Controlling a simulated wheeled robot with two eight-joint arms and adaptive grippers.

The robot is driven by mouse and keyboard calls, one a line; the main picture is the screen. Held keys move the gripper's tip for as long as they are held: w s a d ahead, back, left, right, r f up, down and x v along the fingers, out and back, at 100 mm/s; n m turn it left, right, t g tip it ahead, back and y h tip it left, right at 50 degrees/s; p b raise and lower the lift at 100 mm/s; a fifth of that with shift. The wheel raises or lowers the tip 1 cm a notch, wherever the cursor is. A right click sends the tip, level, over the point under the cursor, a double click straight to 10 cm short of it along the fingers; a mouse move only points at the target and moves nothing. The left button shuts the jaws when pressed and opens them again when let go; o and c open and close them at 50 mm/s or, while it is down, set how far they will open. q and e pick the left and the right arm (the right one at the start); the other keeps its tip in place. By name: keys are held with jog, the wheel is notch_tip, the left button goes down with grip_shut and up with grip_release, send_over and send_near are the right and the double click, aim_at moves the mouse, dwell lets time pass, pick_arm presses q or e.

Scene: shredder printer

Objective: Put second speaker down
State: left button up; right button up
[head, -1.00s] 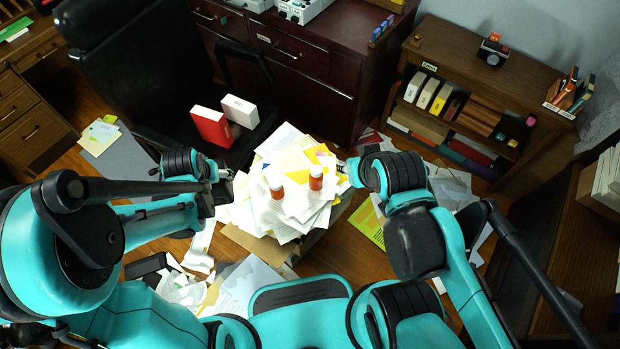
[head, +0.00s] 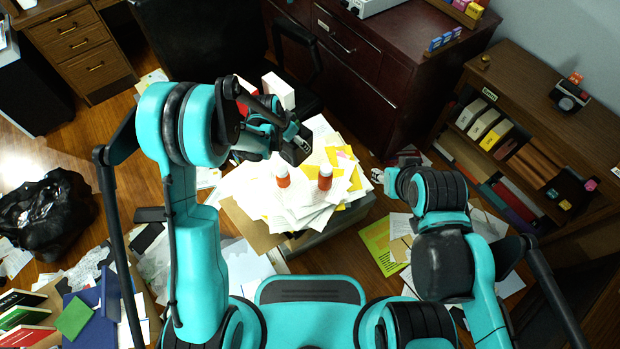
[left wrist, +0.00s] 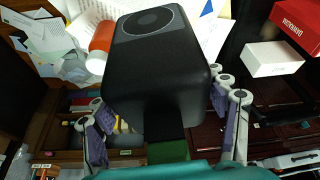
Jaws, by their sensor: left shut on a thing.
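A black speaker (head: 296,150) with a round driver on one face is held by my left gripper (head: 284,135), above the back left part of the paper pile. It also fills the middle of the left wrist view (left wrist: 160,85), with the gripper's fingers on either side of it. My right gripper (head: 379,176) is beside the right edge of the pile. It is small in the picture, and its jaws cannot be made out.
Two orange bottles with white caps (head: 283,177) (head: 324,178) stand on the paper pile (head: 300,205). Red and white boxes (head: 279,91) are behind it on the black chair. A dark drawer cabinet (head: 375,75) and a bookshelf (head: 545,95) stand behind. Papers litter the floor.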

pick_arm(q)
jog(key=shift+m, duration=0.9)
jog(key=d+f, duration=0.1)
jog(key=w+d+f, duration=0.1)
jog(key=f, duration=0.1)
jog(key=shift+w+d+f+b, duration=0.1)
jog(key=shift+w+d+b, duration=0.25)
jog(key=shift+d+b, duration=0.05)
jog(key=shift+h, duration=0.3)
notch_tip(320, 180, down, 6)
jog(key=shift+r+b, duration=0.2)
jog(key=shift+b, duration=1)
notch_tip(320, 180, down, 4)
jog(key=shift+f+b, duration=0.15)
jog(key=shift+b, duration=0.75)
jog(key=o, duration=1.5)
